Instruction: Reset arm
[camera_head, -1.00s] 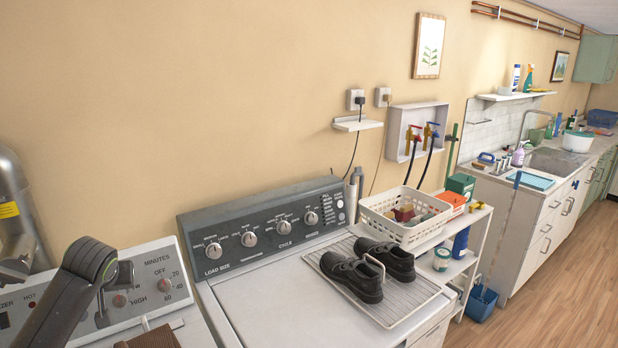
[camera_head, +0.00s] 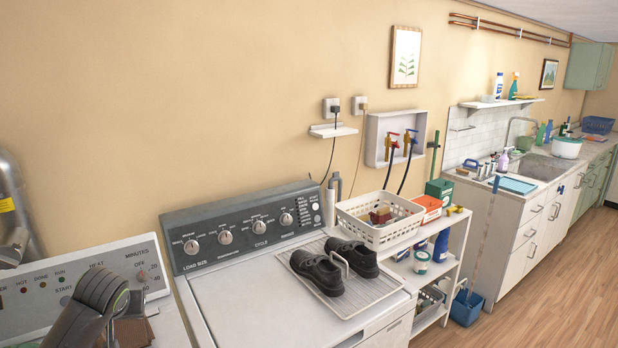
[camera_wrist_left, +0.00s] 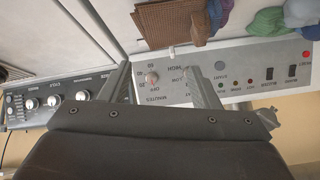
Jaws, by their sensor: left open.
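My left arm (camera_head: 92,305) comes in at the lower left of the head view, over the left-hand machine with the white control panel. Its fingertips cannot be made out there. In the left wrist view my left gripper (camera_wrist_left: 163,82) has its two fingers spread apart with nothing between them. Beyond the fingers is the panel with its dial, buttons and switches. A brown folded cloth (camera_wrist_left: 165,22) lies past the fingertips, apart from them. My right gripper is in neither view.
The washer (camera_head: 240,235) stands beside it, with black shoes (camera_head: 318,271) on a wire-handled tray (camera_head: 345,306). A white basket (camera_head: 378,236) sits on a shelf unit to the right. Blue and green cloths (camera_wrist_left: 268,22) lie near the panel. Wooden floor is open at right.

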